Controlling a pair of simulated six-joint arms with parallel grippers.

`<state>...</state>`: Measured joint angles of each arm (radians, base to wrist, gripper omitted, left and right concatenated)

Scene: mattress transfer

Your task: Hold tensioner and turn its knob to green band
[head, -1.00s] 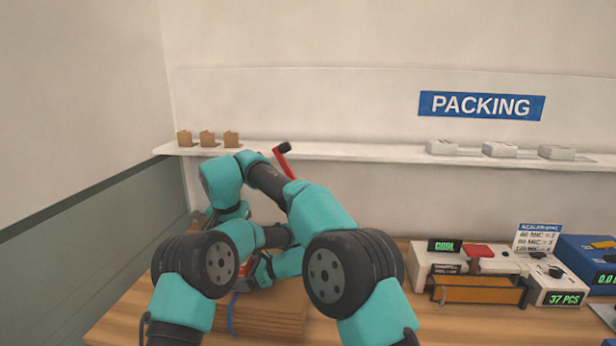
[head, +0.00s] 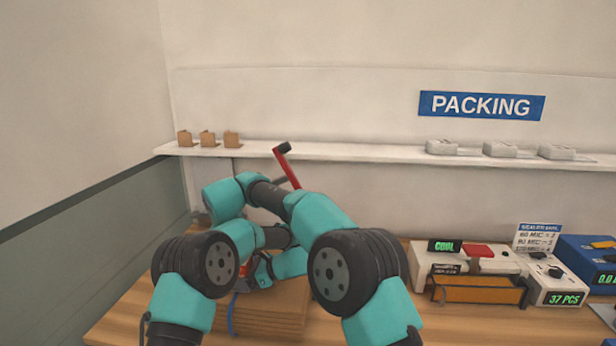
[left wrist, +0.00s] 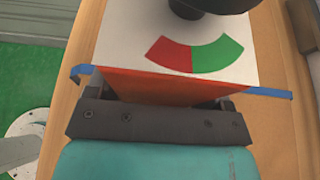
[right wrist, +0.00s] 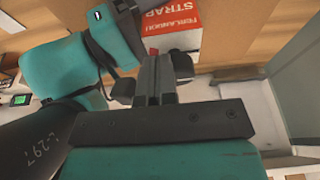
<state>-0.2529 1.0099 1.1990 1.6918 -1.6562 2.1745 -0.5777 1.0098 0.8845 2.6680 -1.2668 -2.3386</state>
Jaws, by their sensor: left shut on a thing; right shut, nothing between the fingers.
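The tensioner is a red-orange block (left wrist: 165,88) with a white dial plate (left wrist: 120,40). The plate carries a red band (left wrist: 170,53) and a green band (left wrist: 217,52). A black knob (left wrist: 205,6) shows at the plate's top, cut off by the picture edge; its pointer setting cannot be read. My left gripper (head: 262,270) is shut on the tensioner's body. In the right wrist view, the tensioner (right wrist: 172,20) shows its lettered red face. My right gripper (right wrist: 157,68) is shut and empty, close to the tensioner; whether it touches the knob cannot be told.
A blue strap (left wrist: 268,92) runs past the tensioner, over a brown cardboard stack (head: 270,318). A sealing machine (head: 470,262) stands on the bench's right. My arms hide much of the left work area.

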